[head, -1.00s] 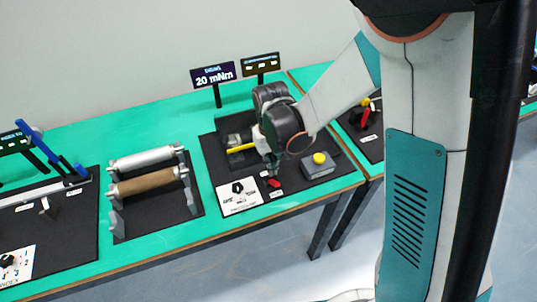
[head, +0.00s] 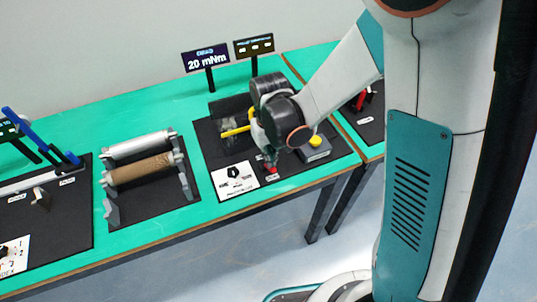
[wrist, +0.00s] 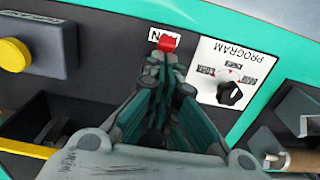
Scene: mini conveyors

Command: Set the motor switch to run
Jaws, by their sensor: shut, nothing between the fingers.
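The motor switch looks to be the small red lever (head: 271,169) near the front edge of the black station board. In the wrist view the red lever (wrist: 167,43) stands over a white label, partly covered, its text hard to read. My gripper (head: 267,160) points down at it from above. In the wrist view my gripper (wrist: 161,62) is shut and empty, its fingertips right at the lever's near side. I cannot tell whether they touch it. The lever's setting is unclear.
A white program card (wrist: 207,70) with a black knob (wrist: 229,93) lies beside the lever. A yellow button (wrist: 14,54) on a grey box is on the other side. A yellow bar (head: 236,131) and a roller stand (head: 140,172) are left of my gripper in the head view.

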